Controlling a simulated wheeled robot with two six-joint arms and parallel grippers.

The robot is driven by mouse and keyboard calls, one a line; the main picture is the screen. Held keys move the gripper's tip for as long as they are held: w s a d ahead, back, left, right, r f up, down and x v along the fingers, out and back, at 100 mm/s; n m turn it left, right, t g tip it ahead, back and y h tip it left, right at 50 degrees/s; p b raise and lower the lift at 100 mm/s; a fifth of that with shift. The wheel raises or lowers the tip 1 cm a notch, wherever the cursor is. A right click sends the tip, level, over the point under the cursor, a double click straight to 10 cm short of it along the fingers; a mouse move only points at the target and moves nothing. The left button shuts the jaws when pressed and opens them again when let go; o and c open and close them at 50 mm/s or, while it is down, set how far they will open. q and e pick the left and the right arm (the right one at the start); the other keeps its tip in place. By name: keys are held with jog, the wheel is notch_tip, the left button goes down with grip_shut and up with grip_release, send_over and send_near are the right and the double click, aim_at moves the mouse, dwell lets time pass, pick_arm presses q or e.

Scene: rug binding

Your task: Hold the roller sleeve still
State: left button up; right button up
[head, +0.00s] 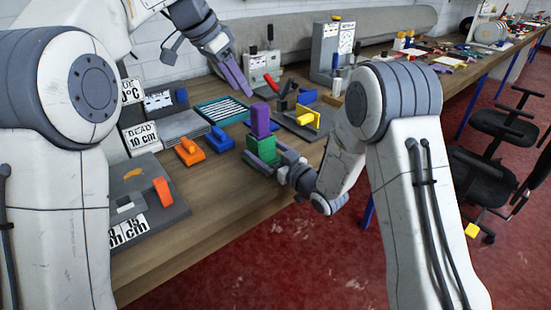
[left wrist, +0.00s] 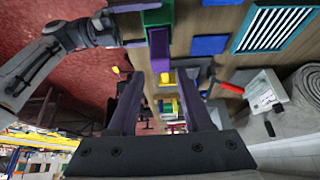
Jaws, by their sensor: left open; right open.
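I cannot tell for sure which piece is the roller sleeve. A purple upright piece (head: 261,120) stands at a green block (head: 262,161) near the table's front edge. The left wrist view also shows the purple piece (left wrist: 160,48) and the green block (left wrist: 157,17). My right gripper (head: 272,158) is open, close beside the green block; its fingers partly overlap the block, and contact is unclear. My left gripper (head: 238,84) is open and empty, raised above the back of the table. Its two dark purple fingers (left wrist: 157,84) are apart with nothing gripped between them.
An orange clamp-like piece (head: 188,151) and a blue block (head: 219,139) lie left of the green block. A teal-framed slatted tray (head: 222,109) is behind them. A yellow-handled fixture (head: 305,117) stands to the right. A grey roll (head: 375,22) lies along the wall.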

jog(key=shift+x, duration=0.9)
jog(key=shift+c, duration=0.3)
